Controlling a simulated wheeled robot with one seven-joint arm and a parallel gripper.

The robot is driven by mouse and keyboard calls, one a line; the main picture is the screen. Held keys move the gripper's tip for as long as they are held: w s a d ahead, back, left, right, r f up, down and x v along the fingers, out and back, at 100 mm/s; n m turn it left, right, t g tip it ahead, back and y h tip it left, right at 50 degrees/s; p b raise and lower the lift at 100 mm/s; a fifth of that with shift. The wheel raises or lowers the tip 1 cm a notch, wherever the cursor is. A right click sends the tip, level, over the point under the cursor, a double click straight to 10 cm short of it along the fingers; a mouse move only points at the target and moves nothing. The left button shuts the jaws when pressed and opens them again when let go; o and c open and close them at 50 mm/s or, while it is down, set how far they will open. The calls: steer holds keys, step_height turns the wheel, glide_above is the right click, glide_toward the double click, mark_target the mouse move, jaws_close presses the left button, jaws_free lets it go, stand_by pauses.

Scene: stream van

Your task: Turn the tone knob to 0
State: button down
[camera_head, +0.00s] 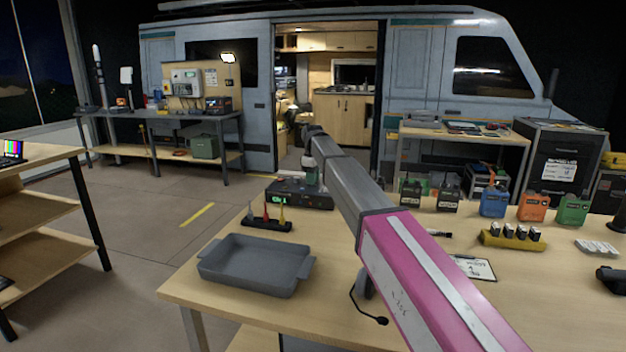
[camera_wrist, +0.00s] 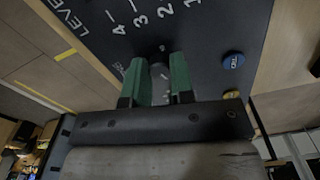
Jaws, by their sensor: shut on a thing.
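A black device box (camera_head: 298,195) with a small green display and a red light sits at the far left of the wooden table. My gripper (camera_head: 311,172) is over its top face, reaching in from the right. In the wrist view my gripper (camera_wrist: 161,75) has its two green fingers closed on a grey knob (camera_wrist: 161,88). The dark panel (camera_wrist: 205,22) around it carries white marks with the numbers 4, 3, 2 and part of a 1. The word LEVEL is printed at the upper left. The gripped knob's own label and pointer are hidden or too dark to read.
A blue button (camera_wrist: 233,61) is right of the fingers. A grey tray (camera_head: 255,265) and a rack of small coloured tools (camera_head: 267,222) stand in front of the device. Radios (camera_head: 410,192), coloured packs (camera_head: 533,207) and a clipboard (camera_head: 473,268) lie to the right.

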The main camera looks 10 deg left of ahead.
steer(key=m, duration=0.5)
steer(key=shift+m, duration=0.4)
steer(key=m, duration=1)
steer(key=shift+m, duration=0.4)
steer(key=m, duration=0.4)
steer(key=shift+m, duration=0.4)
steer(key=c, duration=1)
jaws_free()
